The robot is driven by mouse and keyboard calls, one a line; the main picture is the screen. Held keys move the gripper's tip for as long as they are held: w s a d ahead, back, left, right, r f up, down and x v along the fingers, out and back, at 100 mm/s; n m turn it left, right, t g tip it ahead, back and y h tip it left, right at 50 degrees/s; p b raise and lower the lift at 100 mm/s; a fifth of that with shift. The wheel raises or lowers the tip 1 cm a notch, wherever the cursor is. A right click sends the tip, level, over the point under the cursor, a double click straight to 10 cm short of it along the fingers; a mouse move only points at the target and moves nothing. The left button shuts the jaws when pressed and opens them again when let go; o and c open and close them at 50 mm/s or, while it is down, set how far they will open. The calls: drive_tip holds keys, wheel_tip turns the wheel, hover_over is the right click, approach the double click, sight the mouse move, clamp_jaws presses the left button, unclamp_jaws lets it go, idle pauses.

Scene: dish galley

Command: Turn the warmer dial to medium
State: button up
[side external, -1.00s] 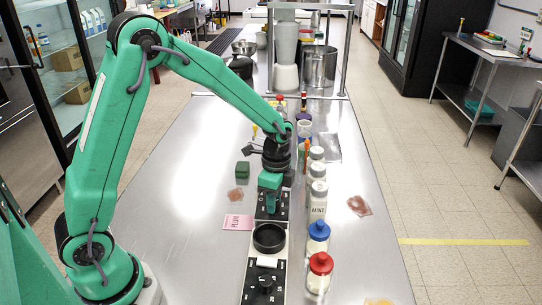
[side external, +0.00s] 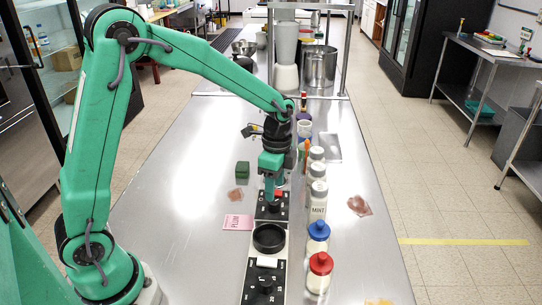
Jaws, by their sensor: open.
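The warmer (side external: 268,275) is a long narrow unit with dark panels at both ends and a dark round dish (side external: 269,238) in its middle. A black dial (side external: 265,283) sits on its near panel, with markings too small to read. My gripper (side external: 270,197) points down over the far panel (side external: 263,212), where a knob and a small red part show. The fingertips are at or just above that panel. I cannot tell whether they touch the knob, which is partly hidden. The gripper is open.
A row of bottles stands close on the right, including a white MINT bottle (side external: 318,202), a blue-capped jar (side external: 317,238) and a red-capped jar (side external: 319,272). A pink PLUM card (side external: 238,222) and a green block (side external: 242,169) lie left. The table's left side is clear.

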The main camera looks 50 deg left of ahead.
drive_tip(key=shift+r, duration=1.35)
drive_tip(key=shift+s+r, duration=0.15)
drive_tip(key=shift+r, duration=0.2)
drive_tip(key=s+a+r+n+t, duration=0.1)
drive_tip(key=s+r+n+t, duration=0.2)
drive_tip(key=s, duration=0.6)
drive_tip(key=s+a+r+n+t, duration=0.1)
drive_tip(key=s+r+n+t, duration=0.2)
drive_tip(key=s+r+n, duration=0.4)
drive_tip(key=s+n, duration=0.2)
drive_tip(key=s, duration=0.1)
drive_tip(key=shift+a+r, duration=0.15)
drive_tip(key=shift+r, duration=0.2)
